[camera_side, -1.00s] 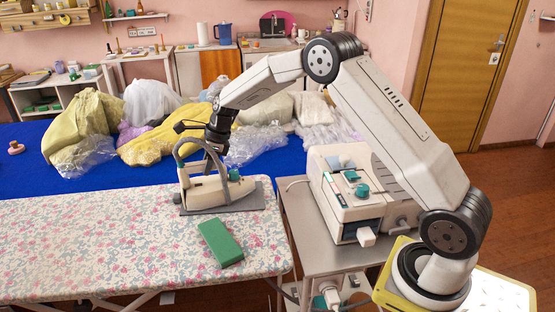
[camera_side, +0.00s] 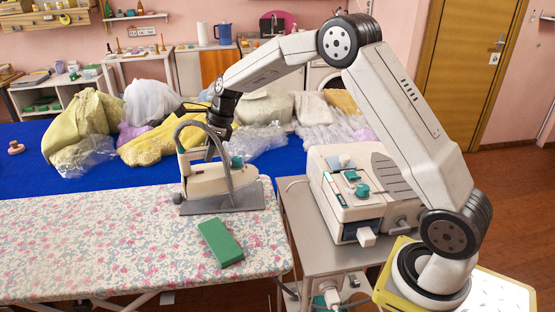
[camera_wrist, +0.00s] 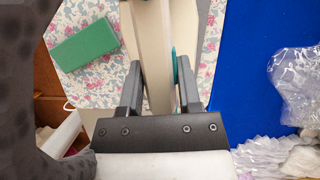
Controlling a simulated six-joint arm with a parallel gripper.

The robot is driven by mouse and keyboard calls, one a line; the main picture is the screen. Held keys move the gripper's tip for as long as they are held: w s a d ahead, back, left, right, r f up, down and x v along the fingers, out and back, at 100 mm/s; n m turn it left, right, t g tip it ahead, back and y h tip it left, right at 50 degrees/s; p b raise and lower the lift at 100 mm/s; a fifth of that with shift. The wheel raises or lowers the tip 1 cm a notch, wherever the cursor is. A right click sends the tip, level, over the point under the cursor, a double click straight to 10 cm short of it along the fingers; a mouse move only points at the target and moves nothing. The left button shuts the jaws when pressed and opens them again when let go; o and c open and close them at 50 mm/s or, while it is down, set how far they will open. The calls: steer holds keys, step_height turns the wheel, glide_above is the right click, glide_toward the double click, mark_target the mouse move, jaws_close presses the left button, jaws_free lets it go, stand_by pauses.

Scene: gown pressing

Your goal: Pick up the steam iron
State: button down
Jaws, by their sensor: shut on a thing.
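The cream steam iron (camera_side: 208,183) is just above the grey rest plate (camera_side: 240,203) at the ironing board's far edge; I cannot tell whether they are fully apart. My gripper (camera_side: 211,153) points down at the iron from above. In the wrist view my gripper (camera_wrist: 158,90) has its two dark fingers on either side of the cream iron handle (camera_wrist: 153,50), shut on it. A teal part of the iron (camera_wrist: 181,78) shows beside the right finger. A grey hose arcs over the iron and partly hides the fingers in the side view.
A green block (camera_side: 221,242) lies on the floral ironing board (camera_side: 110,240). A steam station (camera_side: 345,195) stands on a metal table to the right. Bagged garments (camera_side: 160,143) lie behind on a blue surface (camera_side: 25,165).

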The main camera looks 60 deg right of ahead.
mark_target(221, 175)
steer(key=s+r, duration=0.8)
steer(key=s, duration=0.4)
steer(key=shift+s+a, duration=0.15)
steer(key=shift+a, duration=0.15)
steer(key=c, duration=0.9)
jaws_free()
steer(key=shift+c, duration=0.2)
jaws_close()
steer(key=shift+a, duration=0.1)
stand_by(0.3)
